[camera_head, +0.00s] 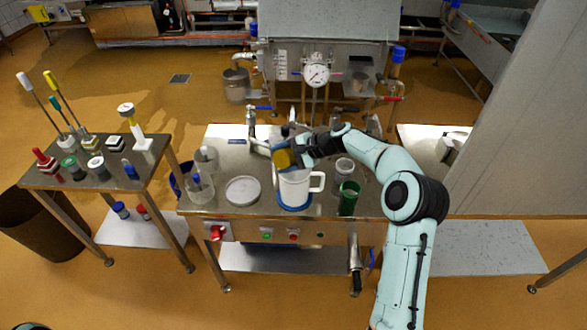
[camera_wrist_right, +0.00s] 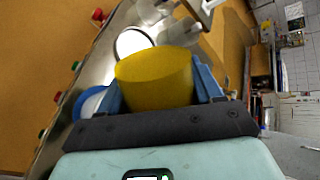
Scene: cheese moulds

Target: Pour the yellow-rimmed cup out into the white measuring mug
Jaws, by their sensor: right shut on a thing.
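The yellow-rimmed cup (camera_head: 282,159) is in my right gripper (camera_head: 284,153), just behind and left of the top of the white measuring mug (camera_head: 296,188). In the right wrist view the cup's yellow body (camera_wrist_right: 154,80) sits between the two blue fingers of my right gripper (camera_wrist_right: 160,92). It looks tilted in the head view, but its opening and contents are hidden. The white mug stands upright on the steel table, with a blue ring at its base and its handle to the right. The wrist view shows a white and blue edge of it (camera_wrist_right: 90,102). My left gripper is out of view.
On the steel table (camera_head: 225,212), a round grey-white disc (camera_head: 242,190) and clear beakers (camera_head: 200,189) stand left of the mug. A clear jar (camera_head: 343,170) and a green cup (camera_head: 348,198) stand right. Taps and a gauge (camera_head: 316,73) are behind. A side table (camera_head: 100,178) holds tools.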

